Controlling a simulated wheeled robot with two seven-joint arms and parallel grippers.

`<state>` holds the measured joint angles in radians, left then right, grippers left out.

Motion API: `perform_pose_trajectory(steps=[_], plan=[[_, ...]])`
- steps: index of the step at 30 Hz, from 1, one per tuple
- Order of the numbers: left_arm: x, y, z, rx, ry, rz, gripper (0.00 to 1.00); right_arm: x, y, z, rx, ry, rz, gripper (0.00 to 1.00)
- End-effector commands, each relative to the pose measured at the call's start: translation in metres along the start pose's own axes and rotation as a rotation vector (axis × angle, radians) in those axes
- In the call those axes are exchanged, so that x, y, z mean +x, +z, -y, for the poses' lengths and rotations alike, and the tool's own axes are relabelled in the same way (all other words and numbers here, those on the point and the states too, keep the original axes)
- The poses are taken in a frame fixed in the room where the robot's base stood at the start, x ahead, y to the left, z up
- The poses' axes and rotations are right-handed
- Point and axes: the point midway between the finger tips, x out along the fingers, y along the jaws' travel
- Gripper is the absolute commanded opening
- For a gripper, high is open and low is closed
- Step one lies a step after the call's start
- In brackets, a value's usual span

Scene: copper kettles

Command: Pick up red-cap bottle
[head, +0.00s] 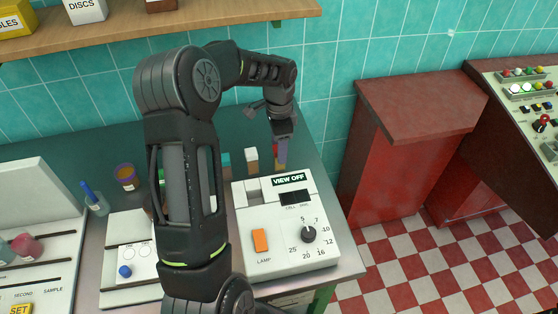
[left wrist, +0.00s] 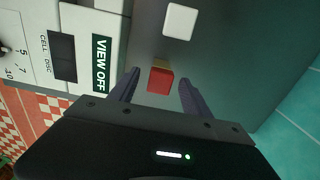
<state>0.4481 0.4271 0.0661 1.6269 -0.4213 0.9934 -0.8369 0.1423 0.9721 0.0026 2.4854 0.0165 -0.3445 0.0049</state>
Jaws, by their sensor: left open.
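The red-cap bottle shows in the left wrist view as a square red cap (left wrist: 160,82) with a yellowish edge behind it. In the head view only a thin strip of red (head: 276,149) shows beside my left gripper (head: 281,158), which hides most of the bottle. My left gripper is open and points down over the bottle. In the left wrist view its two fingers (left wrist: 158,78) stand on either side of the red cap, with a gap visible on each side. My right gripper is in neither view.
A white-capped bottle (head: 251,158) stands close by, to the left; its cap (left wrist: 180,21) shows in the wrist view. The white VIEW OFF instrument (head: 283,247) is just in front. A purple jar (head: 126,177) and a blue-topped bottle (head: 95,201) stand farther left. The shelf (head: 180,28) is above.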

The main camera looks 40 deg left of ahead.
Motion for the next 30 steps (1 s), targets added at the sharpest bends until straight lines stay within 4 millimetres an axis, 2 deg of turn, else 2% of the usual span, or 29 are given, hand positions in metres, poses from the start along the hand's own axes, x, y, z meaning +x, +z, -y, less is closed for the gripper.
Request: perform_pose_trajectory(steps=[1,4,22,30], plan=[[0.0130,0.0003,-0.0002,0.000,0.001,0.001,0.56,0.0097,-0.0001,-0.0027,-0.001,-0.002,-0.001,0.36],[0.0187,0.0000,0.0001,0.001,0.000,0.000,0.56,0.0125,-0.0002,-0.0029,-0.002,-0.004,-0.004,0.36],[0.0171,-0.0001,0.0002,0.001,-0.001,0.000,0.56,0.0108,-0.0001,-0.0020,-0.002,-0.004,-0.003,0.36],[0.0171,-0.0001,0.0002,0.001,-0.001,0.000,0.36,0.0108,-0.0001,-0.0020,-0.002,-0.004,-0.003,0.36]])
